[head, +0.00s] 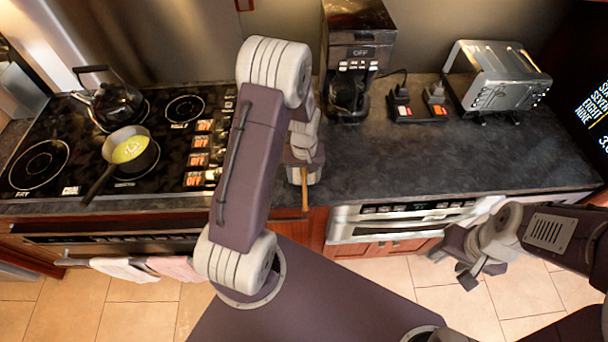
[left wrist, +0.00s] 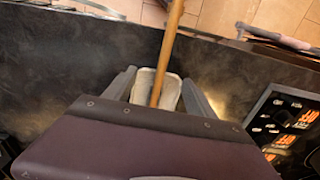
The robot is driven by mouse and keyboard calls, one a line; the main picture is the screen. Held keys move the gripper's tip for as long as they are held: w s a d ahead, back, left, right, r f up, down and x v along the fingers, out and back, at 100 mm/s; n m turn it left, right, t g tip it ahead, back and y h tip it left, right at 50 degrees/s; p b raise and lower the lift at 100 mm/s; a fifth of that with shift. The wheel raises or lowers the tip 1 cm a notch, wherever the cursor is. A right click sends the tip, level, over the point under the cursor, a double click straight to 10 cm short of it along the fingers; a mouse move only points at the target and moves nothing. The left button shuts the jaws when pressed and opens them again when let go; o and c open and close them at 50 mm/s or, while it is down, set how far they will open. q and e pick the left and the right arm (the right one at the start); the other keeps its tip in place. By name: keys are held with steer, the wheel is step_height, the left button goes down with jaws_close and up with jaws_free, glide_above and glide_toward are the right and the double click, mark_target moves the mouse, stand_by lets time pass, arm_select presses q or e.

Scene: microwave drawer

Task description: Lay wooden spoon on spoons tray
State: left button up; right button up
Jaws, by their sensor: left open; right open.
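A wooden spoon's handle (left wrist: 170,42) runs from between my left gripper's fingers past the counter's front edge in the left wrist view. In the head view the handle (head: 305,196) sticks out below the left gripper. A pale spoons tray (left wrist: 146,84) shows beneath the spoon, between the fingers; part of it (head: 312,177) also shows in the head view. The spoon's other end is hidden. My left gripper (left wrist: 160,92) is open, with one finger on each side of the spoon and tray. My right gripper (head: 466,270) is open and empty, in front of the counter.
The stove (head: 60,145) with a kettle (head: 114,105) and a yellow-filled pan (head: 131,150) is at left. A coffee maker (head: 352,60), a toaster (head: 498,78) and the microwave drawer (head: 400,222) are at right. The dark counter (head: 440,155) is clear in its middle.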

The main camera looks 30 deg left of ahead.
arm_select(q)
steer(key=shift+r, duration=0.45)
step_height(320, 180, up, 8)
steer(key=b, duration=0.1)
steer(key=shift+r, duration=0.1)
steer(key=s+d+m+b, duration=0.1)
steer(key=s+d+m, duration=0.2)
steer(key=s, duration=0.2)
steer(key=s+d+f+m+t+b, duration=0.1)
steer(key=s+d+m+b, duration=0.1)
steer(key=s, duration=0.3)
steer(key=shift+s+d+f+m, duration=0.3)
steer(key=shift+d+m, duration=0.1)
steer(key=shift+d, duration=0.4)
